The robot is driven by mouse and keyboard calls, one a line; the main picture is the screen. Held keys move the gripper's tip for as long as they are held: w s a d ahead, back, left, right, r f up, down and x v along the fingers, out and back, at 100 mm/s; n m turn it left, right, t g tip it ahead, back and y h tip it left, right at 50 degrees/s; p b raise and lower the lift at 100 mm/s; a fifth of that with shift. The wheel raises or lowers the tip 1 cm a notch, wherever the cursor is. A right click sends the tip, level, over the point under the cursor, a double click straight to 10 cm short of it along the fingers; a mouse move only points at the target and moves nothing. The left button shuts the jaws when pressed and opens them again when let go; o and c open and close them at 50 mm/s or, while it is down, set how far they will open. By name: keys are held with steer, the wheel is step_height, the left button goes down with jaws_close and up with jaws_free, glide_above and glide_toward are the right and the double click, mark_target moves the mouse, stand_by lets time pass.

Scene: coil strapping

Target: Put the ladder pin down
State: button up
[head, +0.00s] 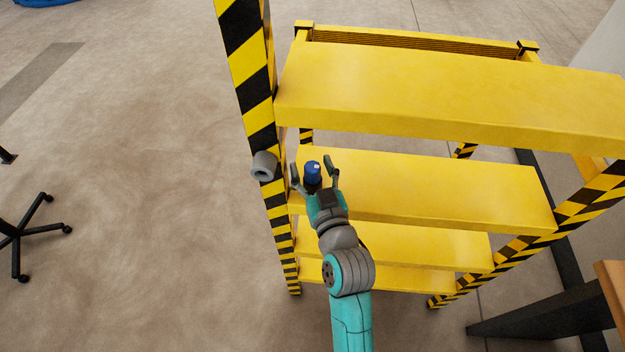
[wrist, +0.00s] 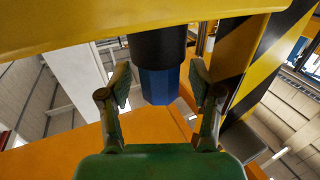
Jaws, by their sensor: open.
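I take the ladder pin (head: 312,170) to be the blue-topped piece with a black lower part. It is upright at the left end of a middle yellow shelf (head: 430,190). In the wrist view the pin (wrist: 158,84) shows its black part against the yellow shelf surface (wrist: 60,28) and its blue faceted part between my fingers. My gripper (head: 314,176) is open around the pin, with a finger on each side. In the wrist view gaps show between the fingers of my gripper (wrist: 161,90) and the pin.
A black-and-yellow striped post (head: 262,125) stands just left of my gripper, with a grey hollow cylinder (head: 264,166) at it. Another yellow shelf (head: 450,95) lies above. The floor to the left is open, with a black chair base (head: 22,235) at the edge.

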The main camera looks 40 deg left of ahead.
steer(key=shift+c, duration=0.2)
jaws_close()
